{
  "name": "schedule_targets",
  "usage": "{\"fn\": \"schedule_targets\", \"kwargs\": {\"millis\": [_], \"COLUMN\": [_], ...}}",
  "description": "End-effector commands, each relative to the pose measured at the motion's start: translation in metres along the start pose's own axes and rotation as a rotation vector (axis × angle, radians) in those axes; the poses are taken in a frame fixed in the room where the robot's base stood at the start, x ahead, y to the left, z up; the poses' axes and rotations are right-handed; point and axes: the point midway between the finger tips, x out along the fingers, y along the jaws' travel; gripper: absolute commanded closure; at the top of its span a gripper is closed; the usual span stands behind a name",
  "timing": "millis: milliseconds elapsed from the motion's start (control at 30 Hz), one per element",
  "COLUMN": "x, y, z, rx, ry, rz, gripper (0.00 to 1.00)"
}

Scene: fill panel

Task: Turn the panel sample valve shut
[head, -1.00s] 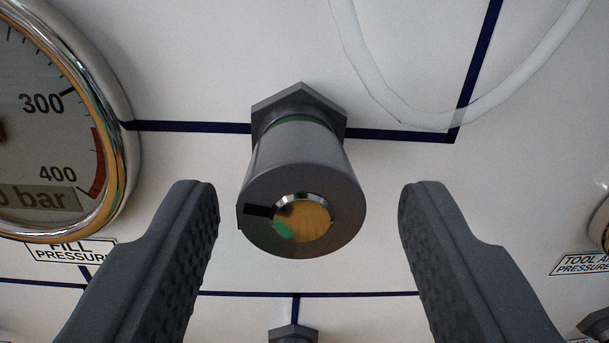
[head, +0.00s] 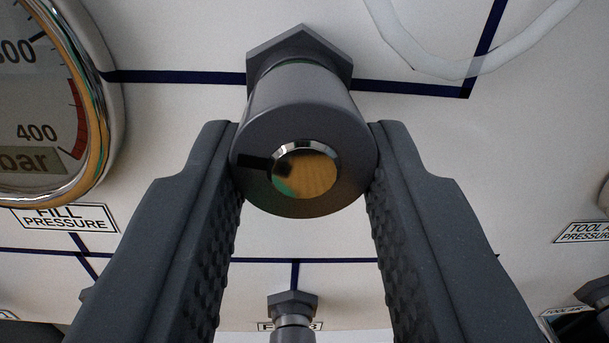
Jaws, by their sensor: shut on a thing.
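A dark grey round valve knob (head: 304,115) stands out from the white panel on a hex nut (head: 300,45). Its end face has a shiny metal-rimmed cap and a dark pointer mark at the left of the cap. My gripper (head: 304,165) has one ridged finger on each side of the knob, and both fingertips touch its sides. It is shut on the knob. No label for this knob shows, so I cannot tell its name.
A pressure gauge (head: 50,100) with a chrome rim is at the left, above a "FILL PRESSURE" label (head: 65,218). A clear hose (head: 430,60) hangs at upper right. Another fitting (head: 292,308) sits below, between my fingers. Dark blue lines cross the panel.

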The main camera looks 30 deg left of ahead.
Motion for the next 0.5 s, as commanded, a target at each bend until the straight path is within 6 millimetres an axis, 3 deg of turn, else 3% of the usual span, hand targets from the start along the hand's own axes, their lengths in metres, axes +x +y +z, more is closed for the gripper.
{"fn": "schedule_targets", "kwargs": {"millis": [500], "x": [0.0002], "y": [0.0022], "z": [-0.0052], "rx": [0.095], "ry": [0.004], "rz": [0.012], "gripper": [0.93]}}
